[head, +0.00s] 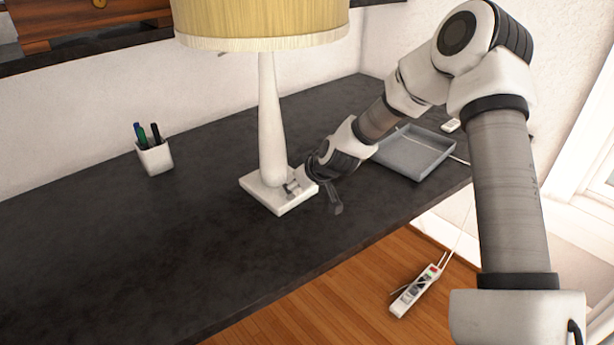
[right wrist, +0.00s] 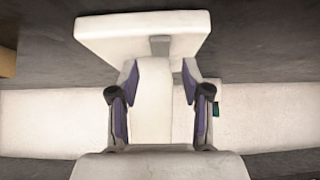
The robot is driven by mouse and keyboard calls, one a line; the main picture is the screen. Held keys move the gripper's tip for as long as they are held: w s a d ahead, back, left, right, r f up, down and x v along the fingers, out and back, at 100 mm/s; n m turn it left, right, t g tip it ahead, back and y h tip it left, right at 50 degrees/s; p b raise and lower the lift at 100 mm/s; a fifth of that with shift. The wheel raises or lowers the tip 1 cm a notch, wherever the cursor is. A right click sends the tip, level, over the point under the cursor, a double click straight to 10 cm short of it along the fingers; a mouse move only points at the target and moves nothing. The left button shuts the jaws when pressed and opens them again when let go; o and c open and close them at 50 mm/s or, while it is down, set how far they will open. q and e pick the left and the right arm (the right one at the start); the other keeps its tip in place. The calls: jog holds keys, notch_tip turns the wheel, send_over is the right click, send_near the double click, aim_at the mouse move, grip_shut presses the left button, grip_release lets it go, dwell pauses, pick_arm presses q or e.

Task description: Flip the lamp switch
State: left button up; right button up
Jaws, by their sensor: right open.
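The lamp has a pale yellow shade (head: 262,25), a white tapered stem (head: 270,120) and a square white base (head: 262,192) on the dark desk. My right gripper (head: 314,192) is low at the right side of the base, and its jaws are open and empty. In the right wrist view the fingers (right wrist: 159,72) stand apart on either side of the white stem in the picture. A small grey part, seemingly the switch (right wrist: 160,45), shows on the white base (right wrist: 110,32) beyond the fingertips. I cannot tell whether a finger touches it. My left gripper is out of view.
A white pen cup (head: 155,158) stands on the dark desk (head: 110,235) to the left. A grey tray (head: 413,153) lies right of the lamp, behind my right arm. A power strip (head: 416,292) is on the wooden floor. The desk's left and front are clear.

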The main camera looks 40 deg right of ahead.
jog(key=v, duration=0.9)
jog(key=shift+f, duration=0.1)
dwell(0.3)
